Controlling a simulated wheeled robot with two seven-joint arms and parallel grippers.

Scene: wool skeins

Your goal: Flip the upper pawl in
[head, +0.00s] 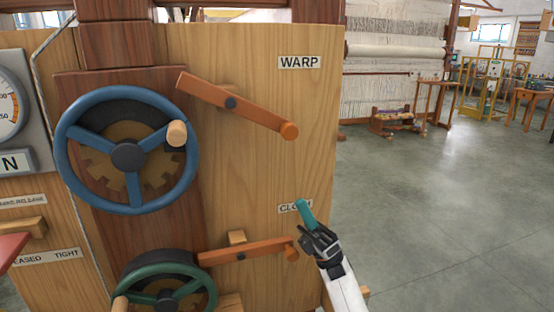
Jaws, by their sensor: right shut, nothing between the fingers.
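The upper pawl (255,113) is an orange-brown wooden bar beside the WARP label, pivoted on a dark pin. It slopes down to the right to a round knob (289,131). Its left end is up, outside the rim of the blue handwheel (68,160) and apart from the toothed brown ratchet wheel (107,182) behind the spokes. My right gripper (305,213), with teal fingers, is shut and empty. It is below the upper pawl's knob, in front of the CLOTH label, and just above the lower pawl's knob (291,251). My left gripper is out of view.
The lower pawl (225,256) lies nearly level beside the green handwheel (208,290), under a small wooden block (237,237). A pale knob (177,133) sticks out from the blue wheel. A dial (8,100) is at left. Right of the panel is open floor (450,210).

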